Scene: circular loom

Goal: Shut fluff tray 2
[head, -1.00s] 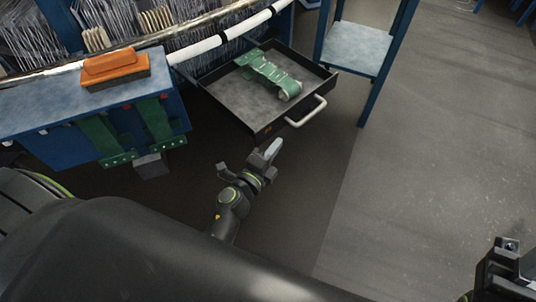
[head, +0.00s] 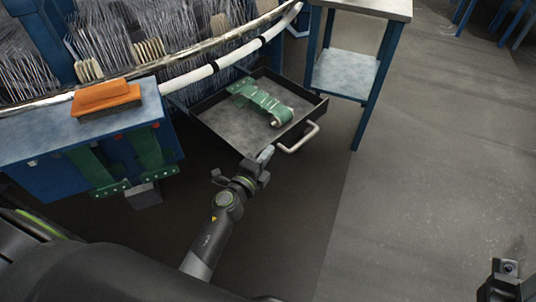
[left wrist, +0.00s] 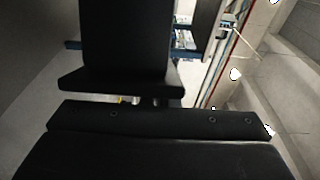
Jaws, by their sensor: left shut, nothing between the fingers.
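The fluff tray (head: 222,133) is a dark open drawer pulled out from under the loom, in the middle of the head view. A pale bar handle (head: 299,139) is on its front. A green strap with a pale roll (head: 262,103) lies inside the tray. My left gripper (head: 266,154) is shut and empty, with its tips close to the tray's front, left of the handle; I cannot tell whether they touch it. The left wrist view shows mostly dark gripper parts, and the tray is not clear there. Part of my right arm (head: 508,282) shows at the lower right; its fingers are not clear.
A blue cabinet (head: 40,168) with an orange-brown brush (head: 106,99) on top and green straps stands left of the tray. A blue-legged side table with a grey shelf (head: 345,74) stands right of it. The floor (head: 430,150) to the right is clear.

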